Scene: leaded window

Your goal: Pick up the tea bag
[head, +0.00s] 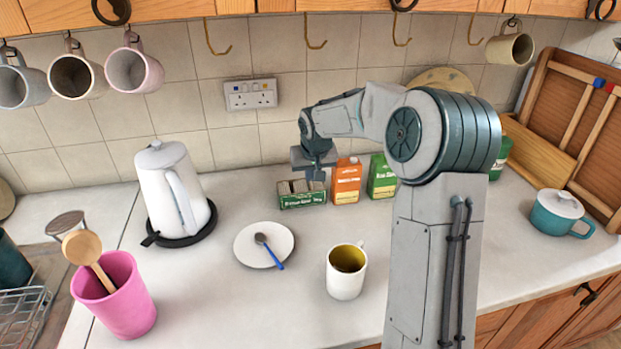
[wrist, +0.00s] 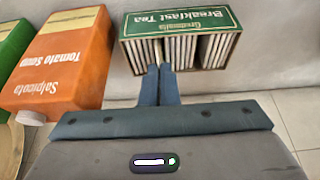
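The green Breakfast Tea box (wrist: 181,20) is open, with several pale tea bags (wrist: 181,49) standing on edge in rows. In the head view, the box (head: 302,201) stands on the counter near the back wall. My gripper (wrist: 160,70) is at the box's open side, its two fingers nearly together. A thin pale tea bag (wrist: 159,50) shows edge-on between the fingertips, which look shut on it. It still appears to be within the box. In the head view, my gripper (head: 315,172) points down over the box, and its fingertips are hard to make out.
An orange tomato soup carton (head: 346,181) and a green carton (head: 381,177) stand right of the box. A saucer with a spoon (head: 252,253), a white mug (head: 346,280) and a kettle (head: 176,193) are nearer or to the left. Hooks and mugs hang above.

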